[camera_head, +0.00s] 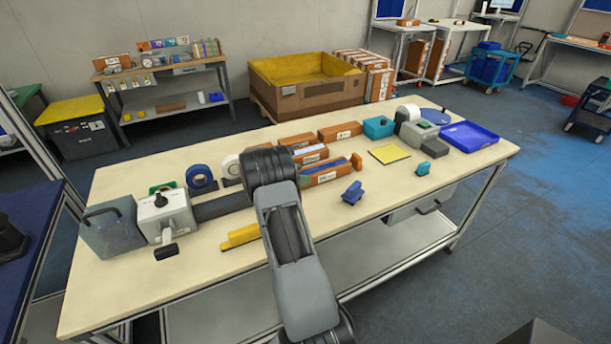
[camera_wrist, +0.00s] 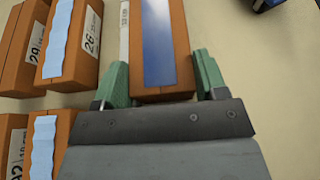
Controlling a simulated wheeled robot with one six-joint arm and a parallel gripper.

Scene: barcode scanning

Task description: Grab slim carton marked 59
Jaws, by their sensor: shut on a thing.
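My gripper (camera_wrist: 162,78) shows in the wrist view with its green fingers on either side of a slim orange-brown carton (camera_wrist: 177,88). It is shut on this carton. The carton has a blue strip on top and a white label along its left side. The number on that label is too small and slanted to read, so I cannot tell whether it is 59.
In the wrist view, cartons marked 29 (camera_wrist: 22,50) and 26 (camera_wrist: 64,60) lie to the left. The head view shows the table (camera_head: 220,293) with other cartons (camera_head: 340,131), tape rolls (camera_head: 200,178), a blue tray (camera_head: 468,136) and a blue stamp-like object (camera_head: 352,193).

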